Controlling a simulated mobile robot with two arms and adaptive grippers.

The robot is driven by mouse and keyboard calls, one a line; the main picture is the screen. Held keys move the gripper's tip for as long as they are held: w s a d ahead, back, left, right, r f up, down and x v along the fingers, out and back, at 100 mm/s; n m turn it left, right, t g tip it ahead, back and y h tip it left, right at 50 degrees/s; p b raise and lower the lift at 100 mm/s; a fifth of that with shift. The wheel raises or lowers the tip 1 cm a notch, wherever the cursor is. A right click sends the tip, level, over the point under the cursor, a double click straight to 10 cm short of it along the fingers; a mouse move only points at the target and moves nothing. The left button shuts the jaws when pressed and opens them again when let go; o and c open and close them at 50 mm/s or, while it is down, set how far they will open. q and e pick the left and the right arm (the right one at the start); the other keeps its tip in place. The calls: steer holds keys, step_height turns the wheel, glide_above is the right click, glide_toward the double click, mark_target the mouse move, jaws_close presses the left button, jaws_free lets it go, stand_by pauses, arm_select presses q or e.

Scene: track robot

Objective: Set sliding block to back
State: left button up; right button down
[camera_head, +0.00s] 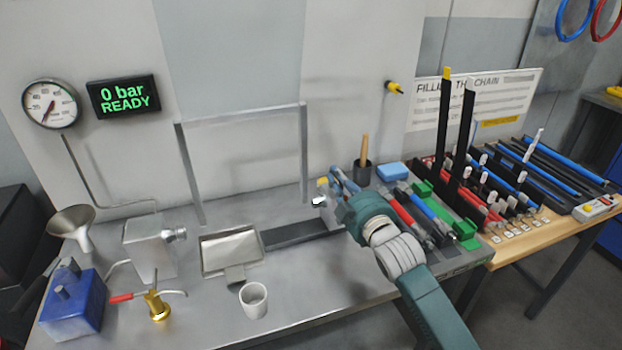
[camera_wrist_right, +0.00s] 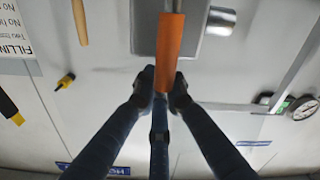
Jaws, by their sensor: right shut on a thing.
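My right gripper (camera_head: 328,185) is above the bench, near the right post of the metal frame. In the right wrist view its fingers (camera_wrist_right: 160,98) are closed around an orange handle (camera_wrist_right: 170,45). Behind the handle is a grey metal block (camera_wrist_right: 195,38) with a rounded bright end. I take this block to be the sliding block; its base and track are not clear in either view. In the head view only a small bright metal part (camera_head: 318,201) shows beside the gripper, and my arm hides the rest. My left gripper is not in view.
A dark strip (camera_head: 290,236) runs from a metal tray (camera_head: 231,254) towards my right arm. A white cup (camera_head: 253,299), a brass fitting (camera_head: 157,306) and a blue box (camera_head: 72,304) stand left. Red and blue tools lie right, close to my arm.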

steer(key=d, duration=0.1)
steer(key=w+d, duration=0.1)
steer(key=d, duration=0.3)
steer(key=shift+w+d+r, duration=0.15)
steer(key=shift+w+d, duration=0.05)
steer(key=shift+w, duration=0.15)
steer(key=c, duration=1.8)
jaws_free()
steer(key=shift+d, duration=0.15)
steer(key=shift+c, duration=0.2)
steer(key=shift+w, duration=0.1)
steer(key=v, duration=1.2)
